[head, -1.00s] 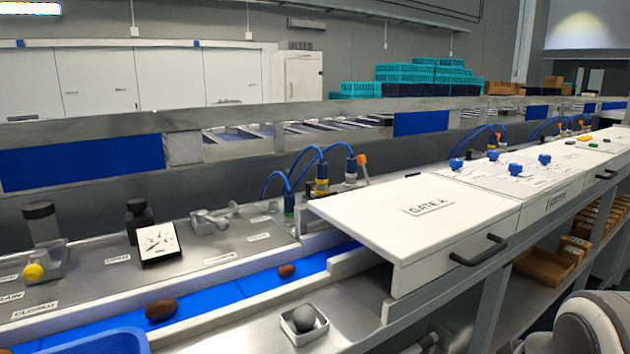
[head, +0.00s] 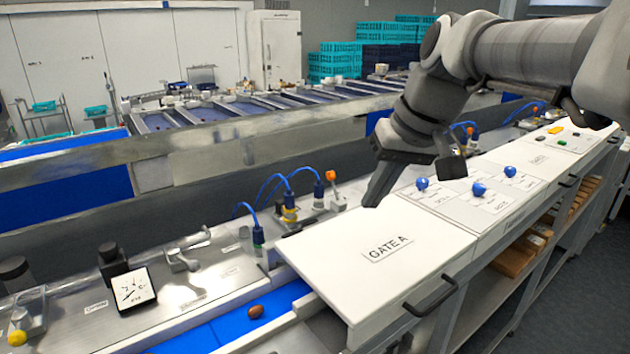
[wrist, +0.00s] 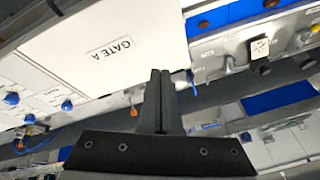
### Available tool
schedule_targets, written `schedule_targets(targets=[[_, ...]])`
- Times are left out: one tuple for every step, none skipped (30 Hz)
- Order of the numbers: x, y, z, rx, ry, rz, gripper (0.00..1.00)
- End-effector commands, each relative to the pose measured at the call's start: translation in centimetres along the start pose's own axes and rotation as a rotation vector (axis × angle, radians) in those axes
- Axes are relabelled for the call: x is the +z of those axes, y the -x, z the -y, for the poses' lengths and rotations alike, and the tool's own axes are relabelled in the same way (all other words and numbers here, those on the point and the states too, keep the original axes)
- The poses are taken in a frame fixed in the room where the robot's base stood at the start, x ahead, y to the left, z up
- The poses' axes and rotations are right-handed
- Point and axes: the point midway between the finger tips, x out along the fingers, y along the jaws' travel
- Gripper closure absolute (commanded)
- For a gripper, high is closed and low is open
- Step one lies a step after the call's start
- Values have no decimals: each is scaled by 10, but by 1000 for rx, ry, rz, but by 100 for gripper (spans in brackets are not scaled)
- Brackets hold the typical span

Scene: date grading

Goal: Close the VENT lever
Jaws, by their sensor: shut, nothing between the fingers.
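My gripper (head: 373,202) is above the white GATE A cover, with its fingers together and empty; the closed fingers also show in the wrist view (wrist: 160,75). No label reading VENT is legible, so I cannot tell which lever it is. A bare metal lever (head: 182,256) sits on the steel deck right of the gauge. A yellow-knobbed lever (head: 17,338) is at the lower left edge. A small orange-tipped fitting (head: 331,176) stands behind the cover. My gripper is apart from all of them.
The GATE A cover (head: 345,285) has a black front handle (head: 432,298). A dial gauge (head: 133,290) stands on the deck. Blue hoses (head: 275,185) arch behind the cover. One brown date (head: 256,311) lies on the blue belt (head: 215,330). Blue knobs (head: 479,189) stand on panels to the right.

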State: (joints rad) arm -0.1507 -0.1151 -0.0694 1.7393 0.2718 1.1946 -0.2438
Motion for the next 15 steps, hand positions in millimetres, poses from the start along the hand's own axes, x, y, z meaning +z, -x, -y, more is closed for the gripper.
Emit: schedule_targets(targets=[[-16,-2,5,-19,18,12,100],[-25,-4,8,-31,29,17,100],[-35,-6,11,-46,43,24,100],[-43,-8,14,-57,54,28,100],[-51,-10,17,-69,66,32,100],[-60,-14,21,-84,81,39,100],[-68,-17,24,-96,95,43,100],[-74,-20,28,-108,107,49,100],[-84,-25,32,-122,123,55,100],[-90,-28,35,-134,137,60,100],[-97,-32,39,-145,150,65,100],[-105,-38,44,-160,168,71,100],[-111,-42,47,-172,182,76,100],[-117,-46,50,-182,196,79,100],[-124,-52,56,-197,215,86,100]])
